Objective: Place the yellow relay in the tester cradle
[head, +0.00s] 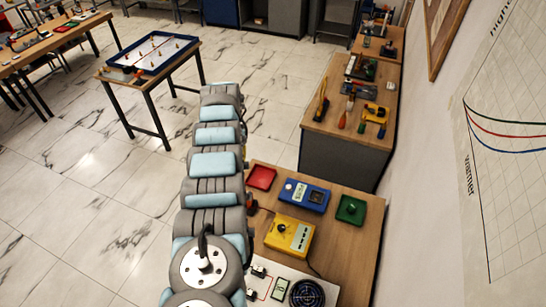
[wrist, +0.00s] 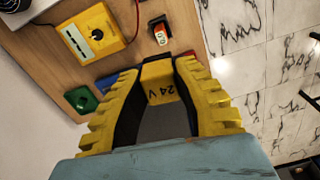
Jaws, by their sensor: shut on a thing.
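My gripper (wrist: 160,80) is shut on the yellow relay (wrist: 160,92), which bears the mark "24 V" and sits between the fingertips, above the table. In the head view my arm hides both the gripper and the relay. A blue box (head: 306,195) with a white dial and a dark square recess stands on the near table; this looks like the tester with its cradle. In the wrist view only a blue piece (wrist: 106,83) of it shows beside the left finger. The relay is apart from it.
A yellow box (head: 289,236) with a black knob stands before the blue one. A red tray (head: 262,177) and a green tray (head: 351,210) flank it. An orange relay (wrist: 160,33) stands near the yellow box. A black round grille (head: 307,294) lies at the front.

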